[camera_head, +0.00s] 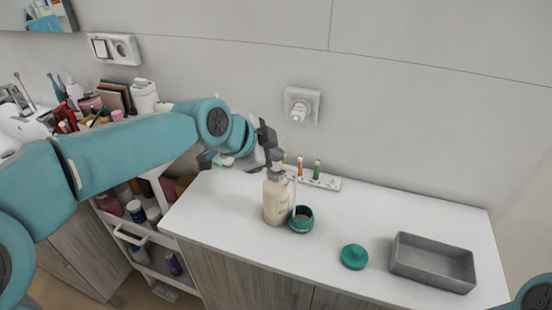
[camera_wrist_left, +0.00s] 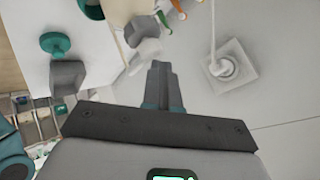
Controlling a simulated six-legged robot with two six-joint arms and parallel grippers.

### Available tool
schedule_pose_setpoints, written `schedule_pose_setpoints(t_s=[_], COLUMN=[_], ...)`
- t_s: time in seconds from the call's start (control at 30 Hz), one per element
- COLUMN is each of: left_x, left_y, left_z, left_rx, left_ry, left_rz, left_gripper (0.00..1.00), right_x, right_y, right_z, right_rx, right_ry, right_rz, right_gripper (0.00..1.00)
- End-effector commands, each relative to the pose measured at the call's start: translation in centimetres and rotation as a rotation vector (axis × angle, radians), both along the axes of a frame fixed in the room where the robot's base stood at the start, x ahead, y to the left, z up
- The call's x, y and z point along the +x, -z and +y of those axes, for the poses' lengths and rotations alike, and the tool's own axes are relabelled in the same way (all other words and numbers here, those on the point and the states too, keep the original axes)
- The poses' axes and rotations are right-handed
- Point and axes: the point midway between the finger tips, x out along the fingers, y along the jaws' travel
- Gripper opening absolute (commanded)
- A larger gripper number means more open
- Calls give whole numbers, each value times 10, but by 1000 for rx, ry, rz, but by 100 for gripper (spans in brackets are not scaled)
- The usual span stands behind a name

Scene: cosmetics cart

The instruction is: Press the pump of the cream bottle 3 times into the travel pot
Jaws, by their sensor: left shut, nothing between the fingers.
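The cream bottle (camera_head: 276,203) stands upright on the white counter, with a grey-white pump top. A thin light tube seems to come down beside the bottle toward the pot. My left gripper (camera_head: 276,156) is shut and empty at the pump top, just above or behind it; I cannot tell whether it touches. Its closed fingers (camera_wrist_left: 160,78) also show in the left wrist view. My right gripper is not in view.
A green lid (camera_head: 354,257) and a grey tray (camera_head: 432,274) are on the right of the counter. A white toothbrush holder (camera_head: 326,183) stands behind the bottle, below a wall socket (camera_head: 301,104). A crowded cart (camera_head: 139,238) is at left.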

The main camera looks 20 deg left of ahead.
Motion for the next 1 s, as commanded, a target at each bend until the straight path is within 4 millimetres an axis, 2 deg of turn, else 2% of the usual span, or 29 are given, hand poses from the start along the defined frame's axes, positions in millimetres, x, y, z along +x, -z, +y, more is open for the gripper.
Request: schedule_pose_setpoints(t_s=[0.33, 0.77, 1.0], left_x=[0, 0, 0], left_y=[1, -23, -24], left_z=[0, 0, 0], left_rx=[1, 1, 0], left_ry=[1, 2, 1], left_rz=[4, 4, 2], left_gripper=[0, 0, 0], right_x=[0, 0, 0], right_y=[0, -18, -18], right_z=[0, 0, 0], right_rx=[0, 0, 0], right_ry=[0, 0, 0], right_rz=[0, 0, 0], right_gripper=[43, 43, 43])
